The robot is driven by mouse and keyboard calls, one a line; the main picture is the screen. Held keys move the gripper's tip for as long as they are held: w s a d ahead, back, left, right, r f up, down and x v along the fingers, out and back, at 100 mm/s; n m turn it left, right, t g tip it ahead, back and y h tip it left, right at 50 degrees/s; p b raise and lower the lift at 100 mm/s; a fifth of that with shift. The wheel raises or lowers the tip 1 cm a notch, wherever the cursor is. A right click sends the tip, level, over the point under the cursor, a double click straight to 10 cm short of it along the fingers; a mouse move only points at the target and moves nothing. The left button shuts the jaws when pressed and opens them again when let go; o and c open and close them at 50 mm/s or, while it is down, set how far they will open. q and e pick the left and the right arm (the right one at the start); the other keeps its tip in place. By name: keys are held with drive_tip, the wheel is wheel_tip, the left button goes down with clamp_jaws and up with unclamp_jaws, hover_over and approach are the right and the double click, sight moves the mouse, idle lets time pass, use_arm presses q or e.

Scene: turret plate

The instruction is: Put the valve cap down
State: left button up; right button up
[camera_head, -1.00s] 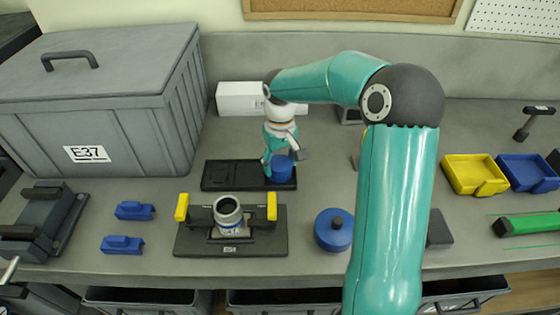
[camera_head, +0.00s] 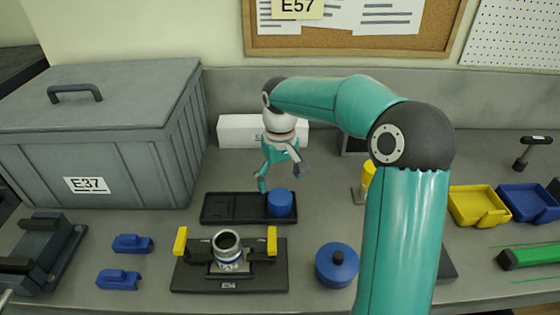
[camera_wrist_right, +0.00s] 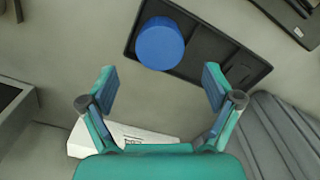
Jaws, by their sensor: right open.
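The blue valve cap (camera_head: 281,202) stands at the right end of the black tray (camera_head: 235,207), in its right-hand compartment. It also shows in the right wrist view (camera_wrist_right: 160,43), with bare compartments of the tray beside it. My right gripper (camera_head: 283,180) is open and empty above and behind the cap. In the right wrist view, its two fingers (camera_wrist_right: 160,85) stand wide apart and the cap lies beyond their tips, apart from them. My left gripper is not in view.
A valve body (camera_head: 228,250) sits in a black fixture with yellow clamps (camera_head: 180,242) in front of the tray. A blue knobbed lid (camera_head: 337,265) is to its right. A white box (camera_head: 240,131) stands behind, and a grey crate (camera_head: 130,140) at left.

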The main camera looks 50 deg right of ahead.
sight(280, 196)
wheel_tip(280, 196, up, 6)
drive_tip(key=shift+r, duration=0.15)
idle(0.6)
